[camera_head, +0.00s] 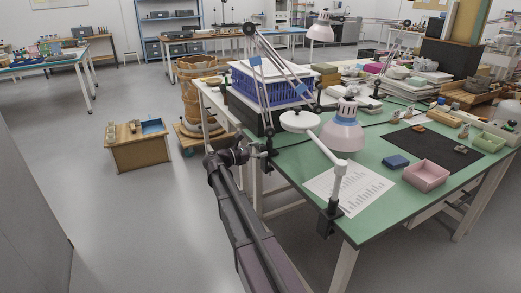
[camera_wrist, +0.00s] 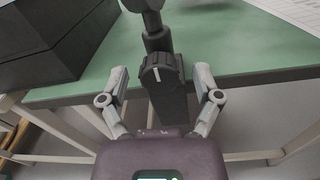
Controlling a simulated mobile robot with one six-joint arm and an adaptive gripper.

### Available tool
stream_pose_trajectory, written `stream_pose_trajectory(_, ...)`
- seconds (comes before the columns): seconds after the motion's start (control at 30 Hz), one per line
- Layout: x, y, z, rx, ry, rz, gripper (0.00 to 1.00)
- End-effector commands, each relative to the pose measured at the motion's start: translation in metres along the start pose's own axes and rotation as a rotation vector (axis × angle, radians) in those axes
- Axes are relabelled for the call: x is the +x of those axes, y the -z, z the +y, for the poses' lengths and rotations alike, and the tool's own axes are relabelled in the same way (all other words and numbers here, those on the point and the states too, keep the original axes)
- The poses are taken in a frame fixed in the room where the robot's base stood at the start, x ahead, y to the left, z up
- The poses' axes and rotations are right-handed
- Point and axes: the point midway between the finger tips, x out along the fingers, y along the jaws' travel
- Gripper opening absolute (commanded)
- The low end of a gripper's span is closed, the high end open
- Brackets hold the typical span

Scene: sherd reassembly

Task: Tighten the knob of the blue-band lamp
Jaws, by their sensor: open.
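The lamp with a blue band (camera_head: 254,62) on its folding arm is clamped at the table's left edge. Its arm rises to an elbow, then slopes down toward a white lamp head (camera_head: 343,136). In the wrist view, its dark round knob (camera_wrist: 157,74) with a white pointer mark, tilted slightly from upright, faces me on the dark clamp. My gripper (camera_wrist: 159,84) is open, with one finger on each side of the knob and a visible gap on both sides. In the head view, my gripper (camera_head: 257,151) is beside the clamp; the knob cannot be made out there.
A black box (camera_wrist: 45,38) stands left of the clamp, with a blue crate (camera_head: 270,88) above it.

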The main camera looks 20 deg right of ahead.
Motion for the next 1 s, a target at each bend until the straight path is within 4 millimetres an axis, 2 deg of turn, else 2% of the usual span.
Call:
stream_pose_trajectory(0.17,0.0082,0.0000,-0.0002,0.000,0.001,0.000,0.82)
stream_pose_trajectory(0.47,0.0088,0.0000,-0.0001,0.000,0.000,0.000,0.82)
stream_pose_trajectory(0.73,0.0086,0.0000,-0.0001,0.000,0.000,0.000,0.02)
stream_pose_trajectory(1.0,0.0088,0.0000,-0.0002,0.020,0.000,-0.001,0.00)
